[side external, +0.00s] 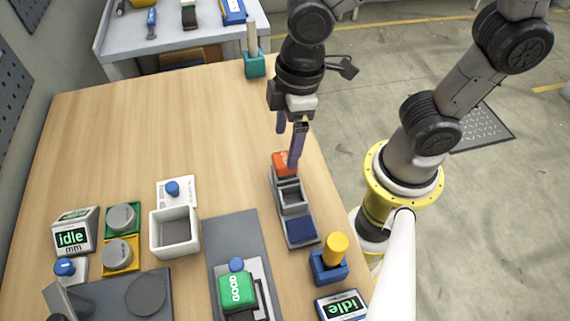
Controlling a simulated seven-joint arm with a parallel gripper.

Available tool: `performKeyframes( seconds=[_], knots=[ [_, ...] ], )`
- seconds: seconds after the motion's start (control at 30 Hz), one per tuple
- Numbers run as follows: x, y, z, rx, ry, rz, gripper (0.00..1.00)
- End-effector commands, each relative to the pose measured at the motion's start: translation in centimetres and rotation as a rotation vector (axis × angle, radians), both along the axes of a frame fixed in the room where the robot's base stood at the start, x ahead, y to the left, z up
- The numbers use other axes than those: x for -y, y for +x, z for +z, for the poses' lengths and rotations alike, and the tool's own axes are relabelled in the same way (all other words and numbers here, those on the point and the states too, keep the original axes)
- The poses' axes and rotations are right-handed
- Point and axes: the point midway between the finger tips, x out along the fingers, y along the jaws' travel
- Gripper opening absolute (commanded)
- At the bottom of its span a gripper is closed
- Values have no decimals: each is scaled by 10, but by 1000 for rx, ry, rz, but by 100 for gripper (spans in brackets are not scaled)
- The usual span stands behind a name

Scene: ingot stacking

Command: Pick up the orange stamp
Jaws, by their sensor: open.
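An orange block (280,158), which looks like the orange stamp, sits at the far end of a grey holder (276,190) near the table's right edge. My gripper (288,151) is above it, pointing down, with its two purple-grey fingers apart and nothing seen between them. The nearer finger overlaps the orange block in this view and hides part of it. I cannot tell whether the finger touches it.
The holder has an empty grey compartment and a dark blue pad (301,230). A yellow-handled tool (335,248) stands in a blue holder nearby. A green block marked GOOD (236,290), a white open box (174,232) and gauges lie leftward. The table's far left is clear.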

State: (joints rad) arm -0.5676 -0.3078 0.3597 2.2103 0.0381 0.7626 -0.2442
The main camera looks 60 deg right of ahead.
Motion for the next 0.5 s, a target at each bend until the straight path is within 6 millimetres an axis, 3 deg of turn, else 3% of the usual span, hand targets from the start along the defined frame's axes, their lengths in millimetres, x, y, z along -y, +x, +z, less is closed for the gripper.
performKeyframes(
  seconds=[0.17,0.5],
  knots=[
    [-1,0,-11,-2,-1,0,90],
    [-4,1,-54,-2,-1,0,90]
  ],
)
